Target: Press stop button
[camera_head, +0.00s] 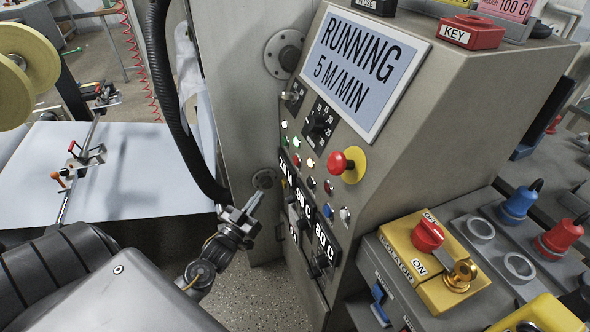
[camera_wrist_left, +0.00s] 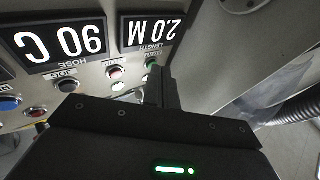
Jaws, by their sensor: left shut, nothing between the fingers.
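The control panel stands in the middle of the head view, with rows of small round buttons. A large red mushroom button (camera_head: 338,163) on a yellow ring sits below the display. Smaller buttons include a red one (camera_head: 311,162) and a green one (camera_head: 284,141); I cannot read which is labelled stop. My left gripper (camera_head: 256,196) is shut and empty, low by the panel's left edge. In the left wrist view the shut fingers (camera_wrist_left: 160,72) point at the upside-down panel, close to a green button (camera_wrist_left: 151,63); a red-lit button (camera_wrist_left: 115,72) is beside it. Contact is unclear.
The display (camera_head: 358,65) reads RUNNING 5 M/MIN. A yellow isolator box (camera_head: 450,287) with a red knob and padlock stands at the lower right. A black hose (camera_head: 165,80) hangs left of the panel. White paper (camera_head: 150,185) lies on the left.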

